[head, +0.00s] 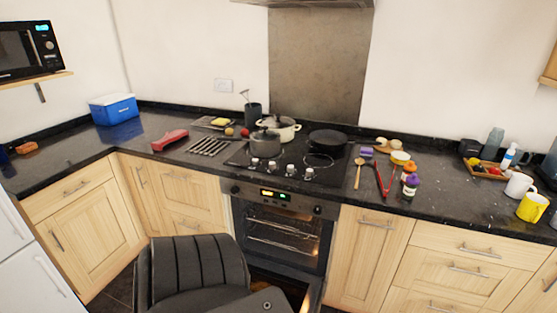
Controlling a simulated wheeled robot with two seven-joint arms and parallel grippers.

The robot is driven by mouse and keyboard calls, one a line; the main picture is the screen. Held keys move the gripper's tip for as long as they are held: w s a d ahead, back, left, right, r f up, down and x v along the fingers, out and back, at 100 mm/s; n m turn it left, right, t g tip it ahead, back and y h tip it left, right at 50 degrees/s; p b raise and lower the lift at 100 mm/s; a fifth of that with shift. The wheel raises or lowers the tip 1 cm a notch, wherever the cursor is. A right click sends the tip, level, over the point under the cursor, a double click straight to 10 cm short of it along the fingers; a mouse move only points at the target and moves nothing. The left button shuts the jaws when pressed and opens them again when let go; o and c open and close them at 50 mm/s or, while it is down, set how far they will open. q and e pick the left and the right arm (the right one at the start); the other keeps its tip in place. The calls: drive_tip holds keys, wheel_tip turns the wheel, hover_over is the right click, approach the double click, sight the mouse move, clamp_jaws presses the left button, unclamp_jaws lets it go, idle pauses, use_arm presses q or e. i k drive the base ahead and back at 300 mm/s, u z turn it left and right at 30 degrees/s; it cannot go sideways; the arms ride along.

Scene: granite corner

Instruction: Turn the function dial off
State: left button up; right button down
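The built-in oven (285,235) stands below the hob in the middle of the head view. Its control panel (255,191) has a lit display (275,195) with green and orange figures. One dark round dial (236,189) is left of the display and another dark dial (317,210) is right of it. Their markings are too small to read, so I cannot tell which is the function dial or where either points. The microwave (28,50) at the upper left also has a round knob (49,45). Neither of my grippers is in view.
The oven door (312,290) seems lowered. Hob knobs (290,169), a grey pot (265,146), a cream pot (285,128) and a black pan (328,139) are above the panel. Utensils and jars lie right of the hob. A blue cooler (114,109) stands left.

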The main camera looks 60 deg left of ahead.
sight(235, 190)
drive_tip(key=u, duration=1.95)
drive_tip(key=i, duration=0.25)
